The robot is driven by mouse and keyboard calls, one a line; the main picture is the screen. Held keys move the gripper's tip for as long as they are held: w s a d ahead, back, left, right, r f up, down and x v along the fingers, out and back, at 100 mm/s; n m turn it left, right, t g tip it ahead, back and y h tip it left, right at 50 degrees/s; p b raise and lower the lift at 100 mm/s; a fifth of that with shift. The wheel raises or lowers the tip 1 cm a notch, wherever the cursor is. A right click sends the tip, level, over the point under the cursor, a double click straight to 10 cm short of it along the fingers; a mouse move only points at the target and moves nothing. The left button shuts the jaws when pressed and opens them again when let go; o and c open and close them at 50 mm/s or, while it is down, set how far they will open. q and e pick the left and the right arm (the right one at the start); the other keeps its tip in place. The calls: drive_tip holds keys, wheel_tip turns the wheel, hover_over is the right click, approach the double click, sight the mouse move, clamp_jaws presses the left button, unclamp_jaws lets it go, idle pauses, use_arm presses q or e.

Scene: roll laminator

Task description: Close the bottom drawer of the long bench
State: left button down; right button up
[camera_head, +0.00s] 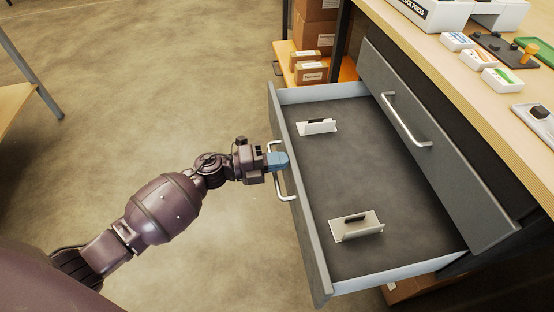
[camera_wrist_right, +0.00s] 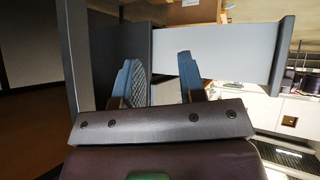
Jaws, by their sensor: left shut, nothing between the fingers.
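The bottom drawer (camera_head: 375,170) of the long bench (camera_head: 470,105) is pulled well out in the head view. Its grey front panel (camera_head: 312,240) faces left and carries a silver bar handle (camera_head: 284,197). My left gripper (camera_head: 281,161) is shut and empty, with its blue fingertips at the drawer front by the handle's upper part. I cannot tell whether they touch it. My right gripper (camera_wrist_right: 156,72) shows only in the right wrist view. Its two blue fingers are apart with nothing between them. A pale panel, apparently the drawer's side (camera_wrist_right: 235,52), lies beyond them.
Two small holders (camera_head: 317,127) (camera_head: 357,226) stand inside the drawer. The drawer above (camera_head: 435,145) is closed, with its own handle (camera_head: 407,122). Cardboard boxes (camera_head: 311,72) sit on a low shelf behind. Open floor (camera_head: 170,90) lies to the left.

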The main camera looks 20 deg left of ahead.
drive_tip(key=shift+s, duration=0.1)
use_arm(q)
drive_tip(key=b+x, duration=0.1)
drive_tip(key=x, duration=2.4)
drive_tip(key=shift+w+d+f, duration=0.1)
drive_tip(key=shift+w+f, duration=0.05)
drive_tip(key=shift+f, duration=0.05)
drive_tip(key=shift+w+d+r+b, duration=0.1)
drive_tip(key=shift+w+d+b, duration=0.1)
drive_tip(key=shift+d+b, duration=0.15)
use_arm(e)
drive_tip(key=shift+a+f+n, duration=0.1)
drive_tip(key=shift+f+n, duration=0.05)
drive_tip(key=shift+n, duration=0.15)
use_arm(q)
drive_tip(key=shift+a, duration=0.1)
use_arm(e)
drive_tip(key=shift+w, duration=0.2)
